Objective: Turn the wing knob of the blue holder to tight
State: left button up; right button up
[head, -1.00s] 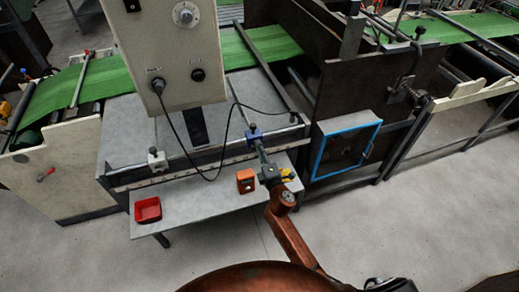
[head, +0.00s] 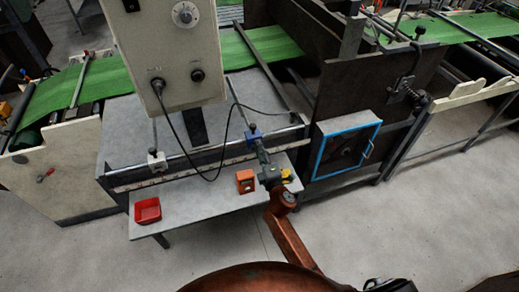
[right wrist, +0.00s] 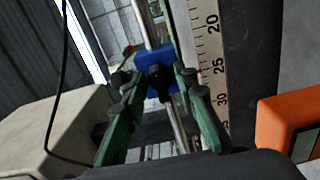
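The blue holder (head: 254,134) sits on the rail at the front of the machine table; the right wrist view shows it from close up (right wrist: 150,57). A small dark knob (right wrist: 158,77) shows on its near side; its wing angle is not clear. My right gripper (head: 260,150) reaches up to the holder from the front. In the right wrist view its two green fingers (right wrist: 162,82) are apart, one on each side of the knob, with a gap visible between them. I cannot tell whether they touch it. My left gripper is not in view.
A white holder (head: 157,160) sits further left on the same rail, above a ruler scale (right wrist: 210,60). An orange device (head: 246,181) and a red tray (head: 148,211) rest on the lower shelf. A control box (head: 170,55) with a hanging black cable stands at upper left.

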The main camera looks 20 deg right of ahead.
jog(key=s, duration=1.2)
jog(key=shift+d, duration=0.2)
